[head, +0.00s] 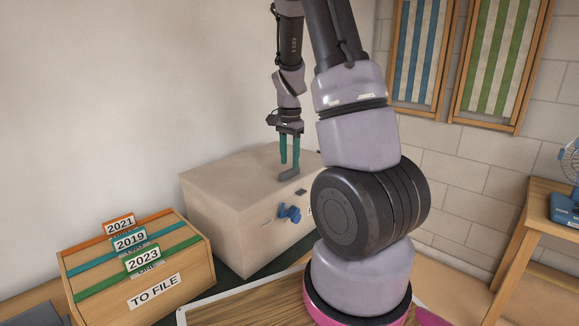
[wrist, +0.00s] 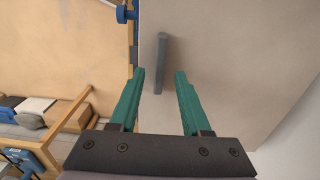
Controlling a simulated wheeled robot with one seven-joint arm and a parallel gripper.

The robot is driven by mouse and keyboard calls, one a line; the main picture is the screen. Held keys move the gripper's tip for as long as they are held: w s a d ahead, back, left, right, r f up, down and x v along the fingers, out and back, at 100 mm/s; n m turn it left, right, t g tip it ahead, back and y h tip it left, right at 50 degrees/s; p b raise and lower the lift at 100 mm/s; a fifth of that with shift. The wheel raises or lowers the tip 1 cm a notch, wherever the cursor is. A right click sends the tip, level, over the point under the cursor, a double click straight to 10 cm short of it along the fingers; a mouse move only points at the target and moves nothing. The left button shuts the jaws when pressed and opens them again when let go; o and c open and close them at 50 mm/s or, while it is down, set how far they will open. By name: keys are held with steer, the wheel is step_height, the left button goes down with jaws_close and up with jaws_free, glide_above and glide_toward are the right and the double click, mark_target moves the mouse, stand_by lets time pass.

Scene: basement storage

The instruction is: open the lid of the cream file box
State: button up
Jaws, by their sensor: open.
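The cream file box (head: 222,204) stands against the wall in the head view, with its lid (head: 230,178) down. A grey handle (head: 289,174) sits on the lid near the front edge. A blue latch (head: 290,213) is on the front face below it. In the wrist view the lid (wrist: 230,60) fills the right side, with the grey handle (wrist: 161,62) ahead of the fingertips and the blue latch (wrist: 126,14) at the top. My gripper (head: 290,168), with teal fingers, is open and points down over the handle. It also shows in the wrist view (wrist: 160,74). My arm hides the box's right part.
A wooden "TO FILE" box (head: 150,284) with tabbed folders stands left of the file box. A wooden table with a blue fan (head: 568,190) is at the right. Two striped deck chairs (head: 420,50) hang on the back wall.

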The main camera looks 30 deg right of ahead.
steer(key=shift+f, duration=1.35)
jaws_close()
stand_by(0.4)
